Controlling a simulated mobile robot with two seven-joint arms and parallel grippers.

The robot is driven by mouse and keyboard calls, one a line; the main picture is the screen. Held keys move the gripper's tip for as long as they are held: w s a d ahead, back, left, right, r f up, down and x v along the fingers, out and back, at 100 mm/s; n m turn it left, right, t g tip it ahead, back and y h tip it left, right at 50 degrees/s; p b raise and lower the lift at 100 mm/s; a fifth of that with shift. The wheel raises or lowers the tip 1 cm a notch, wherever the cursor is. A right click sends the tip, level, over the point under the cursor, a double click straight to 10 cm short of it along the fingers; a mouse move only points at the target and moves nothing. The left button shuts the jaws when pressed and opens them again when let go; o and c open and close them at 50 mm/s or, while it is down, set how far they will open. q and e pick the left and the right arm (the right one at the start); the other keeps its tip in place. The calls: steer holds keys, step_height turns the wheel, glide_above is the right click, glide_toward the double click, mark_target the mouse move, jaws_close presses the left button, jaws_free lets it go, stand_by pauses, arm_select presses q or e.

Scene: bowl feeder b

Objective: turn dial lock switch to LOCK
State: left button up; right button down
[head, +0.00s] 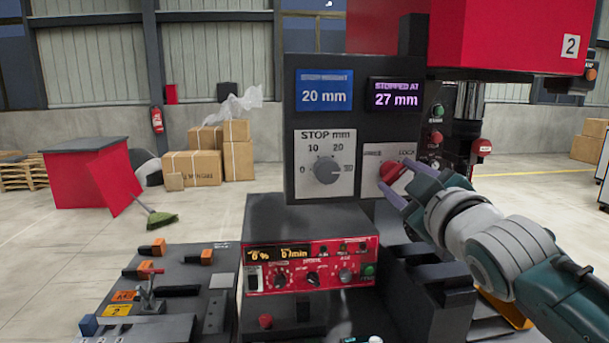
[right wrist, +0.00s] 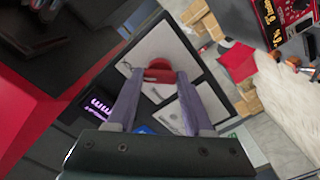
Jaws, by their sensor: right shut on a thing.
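The dial lock switch is a red knob (head: 391,172) on a white plate at the lower right of the dark panel (head: 292,130). The word LOCK shows at the plate's upper right; the left label is hard to read. My right gripper (head: 397,182) is at the knob, its two purple fingers on either side, shut on it. In the right wrist view the red knob (right wrist: 159,75) sits between the fingertips of my right gripper (right wrist: 160,80). The fingers hide part of the knob, so I cannot tell its exact pointing. My left gripper is out of view.
The grey stop dial (head: 327,170) is left of the switch. Above are a blue display (head: 323,90) reading 20 mm and a purple one (head: 396,94) reading 27 mm. A red control box (head: 312,266) stands below. A red machine housing (head: 500,35) overhangs the upper right.

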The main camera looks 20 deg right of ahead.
stand_by(0.3)
steer(key=shift+c, duration=1.4)
jaws_free()
steer(key=b+v, duration=0.2)
steer(key=v, duration=0.8)
steer(key=shift+d, duration=0.1)
